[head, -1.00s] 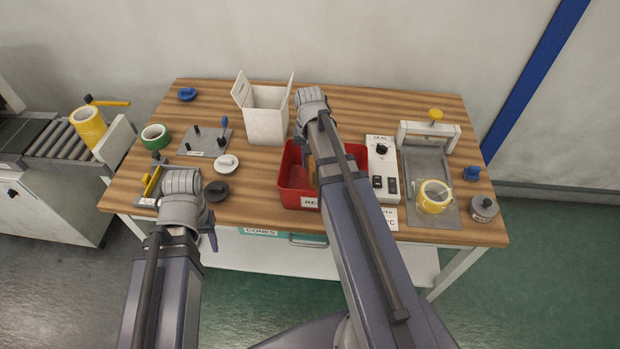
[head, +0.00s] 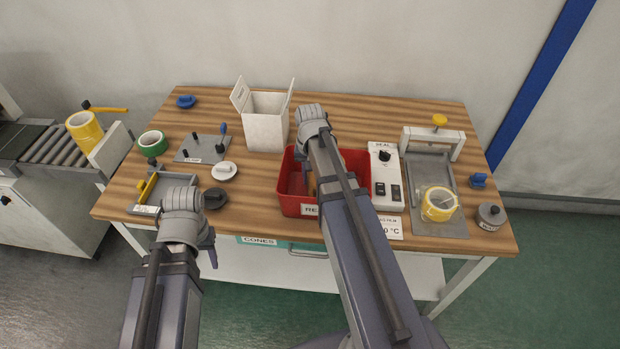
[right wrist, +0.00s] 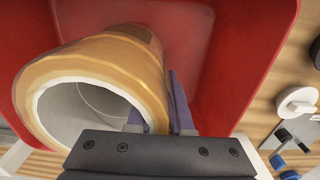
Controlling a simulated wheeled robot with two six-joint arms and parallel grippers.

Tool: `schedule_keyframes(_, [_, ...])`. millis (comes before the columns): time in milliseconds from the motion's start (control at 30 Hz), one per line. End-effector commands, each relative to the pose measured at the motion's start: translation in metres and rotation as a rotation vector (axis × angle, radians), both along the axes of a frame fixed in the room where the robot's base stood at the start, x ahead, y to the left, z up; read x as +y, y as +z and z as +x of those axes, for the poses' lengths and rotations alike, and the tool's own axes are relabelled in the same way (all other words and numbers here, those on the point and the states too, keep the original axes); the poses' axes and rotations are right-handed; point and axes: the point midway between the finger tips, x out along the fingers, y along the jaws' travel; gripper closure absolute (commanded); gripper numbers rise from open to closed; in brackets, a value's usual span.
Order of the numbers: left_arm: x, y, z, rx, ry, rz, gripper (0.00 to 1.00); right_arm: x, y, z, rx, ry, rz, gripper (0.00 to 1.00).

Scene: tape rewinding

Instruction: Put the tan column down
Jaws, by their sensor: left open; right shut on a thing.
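The tan column (right wrist: 105,60) is a hollow ring-shaped roll with a pale inner core. In the right wrist view it lies tilted with its open end toward the camera, inside or just above the red bin (right wrist: 225,60). My right gripper (right wrist: 160,112) is shut on its wall, with purple fingers at the near right side. Whether the column touches the bin floor is unclear. My left gripper (head: 208,246) is open at the table's front left edge.
A white open box (head: 265,130) stands behind the bin. A seal control box (head: 384,165) and a press holding a yellow roll (head: 439,204) are to the right. White (head: 224,170) and dark (head: 215,198) discs lie left of the bin.

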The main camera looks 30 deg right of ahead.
Motion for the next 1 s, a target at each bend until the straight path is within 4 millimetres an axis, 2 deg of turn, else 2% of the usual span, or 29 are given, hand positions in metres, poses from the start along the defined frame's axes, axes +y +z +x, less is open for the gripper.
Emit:
schedule_keyframes(67, [0.000, -0.004, 0.000, 0.000, 0.000, 0.000, 0.50, 0.000, -0.004, 0.000, 0.000, 0.000, 0.000, 1.00])
schedule_keyframes(100, [0.000, -0.003, 0.000, 0.000, 0.000, 0.000, 0.50, 0.000, -0.003, 0.000, 0.000, 0.000, 0.000, 0.79])
schedule_keyframes(367, [0.000, -0.002, 0.000, 0.000, 0.000, 0.000, 0.50, 0.000, -0.002, 0.000, 0.000, 0.000, 0.000, 0.51])
schedule_keyframes(767, [0.000, 0.003, 0.000, 0.000, 0.000, 0.000, 0.50, 0.000, 0.003, 0.000, 0.000, 0.000, 0.000, 0.51])
schedule_keyframes(1000, [0.000, 0.024, 0.000, 0.000, 0.000, 0.000, 0.50, 0.000, 0.024, 0.000, 0.000, 0.000, 0.000, 0.51])
